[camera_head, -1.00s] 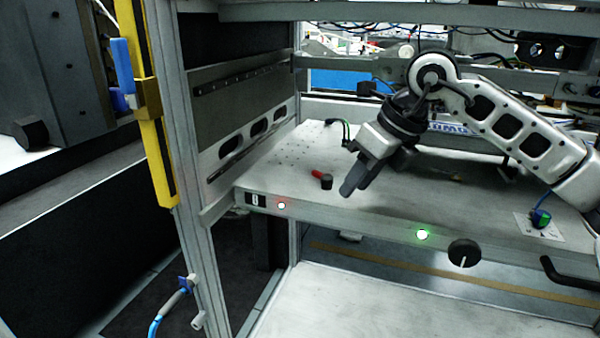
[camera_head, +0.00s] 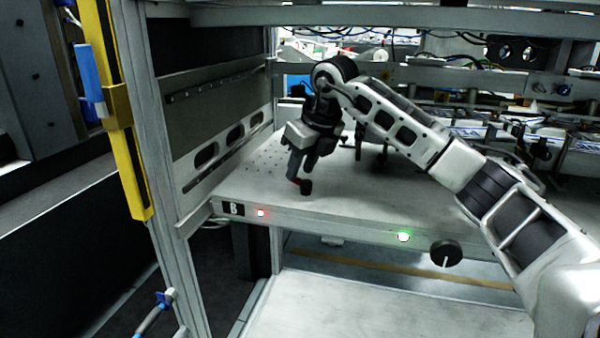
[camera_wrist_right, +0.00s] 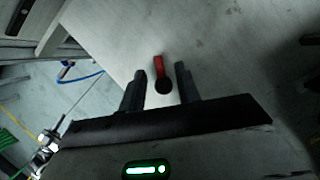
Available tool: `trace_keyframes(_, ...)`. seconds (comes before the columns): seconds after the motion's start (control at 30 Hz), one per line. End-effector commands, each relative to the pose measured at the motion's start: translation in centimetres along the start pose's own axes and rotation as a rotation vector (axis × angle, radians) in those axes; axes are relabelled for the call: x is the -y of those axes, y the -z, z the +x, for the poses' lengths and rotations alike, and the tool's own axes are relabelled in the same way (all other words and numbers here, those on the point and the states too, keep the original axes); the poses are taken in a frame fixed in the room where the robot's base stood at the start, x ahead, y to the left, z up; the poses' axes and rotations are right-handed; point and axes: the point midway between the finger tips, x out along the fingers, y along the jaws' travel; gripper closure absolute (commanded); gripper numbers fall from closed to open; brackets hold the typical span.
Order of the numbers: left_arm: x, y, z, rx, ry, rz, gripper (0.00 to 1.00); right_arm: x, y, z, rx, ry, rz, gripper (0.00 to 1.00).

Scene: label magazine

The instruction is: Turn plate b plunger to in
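Plate B is the light grey plate (camera_head: 350,207), with a "B" label (camera_head: 233,209) at its front left corner. Its plunger, a red stem with a round black knob (camera_head: 306,187), stands near the front left edge. In the head view my right gripper (camera_head: 298,172) comes down over the plunger from behind and covers most of the red stem. In the right wrist view the red plunger (camera_wrist_right: 160,70) and its black knob show between the two spread fingers, with a gap on each side. The right gripper is open and empty. My left gripper is out of view.
A red light (camera_head: 261,213) and a green light (camera_head: 404,237) sit on the plate's front edge. A round black knob (camera_head: 446,253) is at the front right. A frame post (camera_head: 163,150) and a slotted side wall stand left. The plate's middle is mostly clear.

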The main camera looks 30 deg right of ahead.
Motion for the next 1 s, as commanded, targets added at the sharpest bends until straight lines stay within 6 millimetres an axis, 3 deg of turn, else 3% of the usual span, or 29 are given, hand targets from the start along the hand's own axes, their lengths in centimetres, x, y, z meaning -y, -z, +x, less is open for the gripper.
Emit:
trace_keyframes(0.13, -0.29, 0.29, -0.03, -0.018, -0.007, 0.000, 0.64, -0.05, 0.03, 1.29, 0.000, -0.002, 0.000, 0.67)
trace_keyframes(0.47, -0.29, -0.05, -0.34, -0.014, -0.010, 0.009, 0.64, -0.06, 0.01, 1.55, 0.001, -0.002, 0.000, 0.67)
trace_keyframes(0.57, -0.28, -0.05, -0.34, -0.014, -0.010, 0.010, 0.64, -0.06, 0.01, 1.54, 0.001, -0.002, 0.000, 0.95)
trace_keyframes(0.6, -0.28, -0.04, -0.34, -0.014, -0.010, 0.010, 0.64, -0.06, 0.02, 1.54, 0.001, -0.002, 0.000, 1.00)
trace_keyframes(1.0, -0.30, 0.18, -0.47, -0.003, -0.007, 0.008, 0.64, 0.03, -0.01, 1.41, 0.000, 0.015, 0.039, 1.00)
